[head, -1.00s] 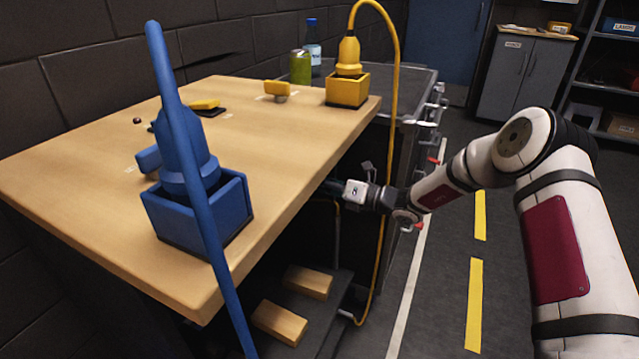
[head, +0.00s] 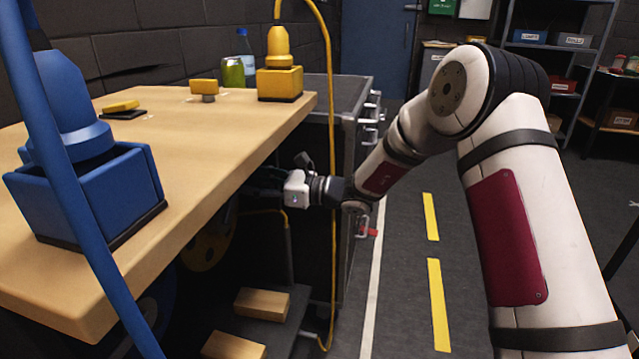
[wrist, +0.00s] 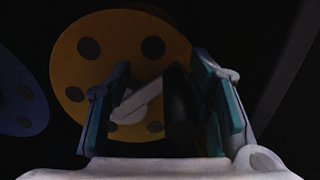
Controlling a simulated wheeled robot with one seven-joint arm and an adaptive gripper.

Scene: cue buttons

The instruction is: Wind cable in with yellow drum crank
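The yellow drum (wrist: 90,62) is a round disc with dark holes, facing me in the wrist view. In the head view the drum (head: 205,252) shows partly in shadow under the bench. A pale crank arm (wrist: 138,102) crosses its face, with a dark handle (wrist: 178,100) at its end. My gripper (wrist: 163,66) is open, with its teal fingers on either side of the handle and a gap visible. Contact is not clear in the dark. In the head view my gripper is mostly hidden at the bench edge. The yellow cable (head: 330,130) hangs from the yellow plug (head: 279,50) past the bench.
A blue drum (wrist: 20,95) lies left of the yellow one. The wooden benchtop (head: 190,140) overhangs my gripper. Wooden blocks (head: 262,303) rest on the low shelf. The blue cable (head: 75,190) crosses the left foreground. A grey cabinet (head: 345,115) stands behind. The floor to the right is open.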

